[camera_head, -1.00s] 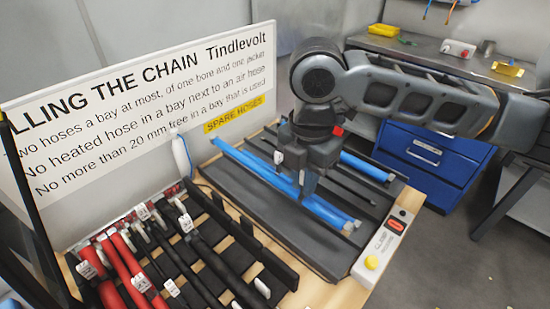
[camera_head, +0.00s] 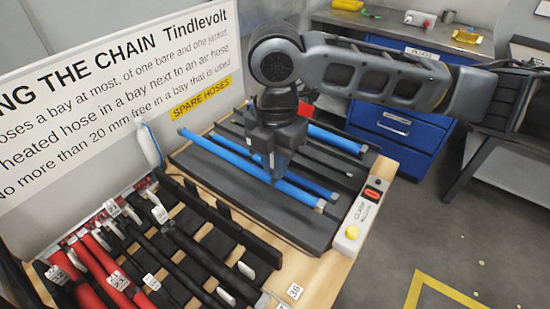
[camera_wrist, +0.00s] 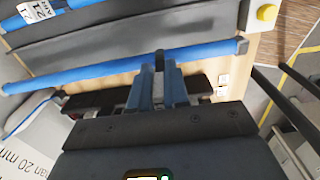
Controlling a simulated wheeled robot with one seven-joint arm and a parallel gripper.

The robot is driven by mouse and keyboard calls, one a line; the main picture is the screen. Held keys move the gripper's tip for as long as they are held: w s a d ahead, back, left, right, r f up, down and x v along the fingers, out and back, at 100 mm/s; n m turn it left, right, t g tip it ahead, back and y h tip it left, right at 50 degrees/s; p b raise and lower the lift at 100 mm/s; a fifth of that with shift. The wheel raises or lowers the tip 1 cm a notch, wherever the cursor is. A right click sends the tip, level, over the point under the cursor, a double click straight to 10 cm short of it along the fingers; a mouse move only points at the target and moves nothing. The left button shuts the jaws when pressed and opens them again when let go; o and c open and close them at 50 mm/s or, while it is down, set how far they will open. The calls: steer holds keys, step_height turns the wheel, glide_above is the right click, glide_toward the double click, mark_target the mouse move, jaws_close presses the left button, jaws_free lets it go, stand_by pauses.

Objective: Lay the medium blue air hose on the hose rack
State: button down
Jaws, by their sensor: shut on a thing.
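My gripper (camera_head: 279,178) is over the spare-hose tray (camera_head: 270,215) in the head view, shut on a blue hose (camera_head: 225,154). The wrist view shows its fingers (camera_wrist: 158,70) around the hose's middle part, with the blue hose (camera_wrist: 75,72) running out on both sides. I cannot tell whether this hose is clear of the tray. Two other blue hoses (camera_head: 320,188) (camera_head: 338,140) lie farther back on the tray. A tagged blue hose (camera_wrist: 75,3) shows at the top of the wrist view. The hose rack (camera_head: 262,247), with black dividers, is at lower left.
Red hoses (camera_head: 105,268) and black hoses (camera_head: 205,258) with white tags fill much of the rack. A lettered sign board (camera_head: 110,90) stands behind. A clamp box (camera_head: 357,222) with a yellow button is on the tray's right. A blue drawer cabinet (camera_head: 395,130) stands behind.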

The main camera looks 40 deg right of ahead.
steer(key=shift+f+b, duration=2.2)
steer(key=shift+f, duration=1.45)
steer(key=c, duration=1)
jaws_free()
steer(key=shift+c, duration=0.2)
step_height(320, 180, up, 8)
steer(key=shift+f, duration=0.1)
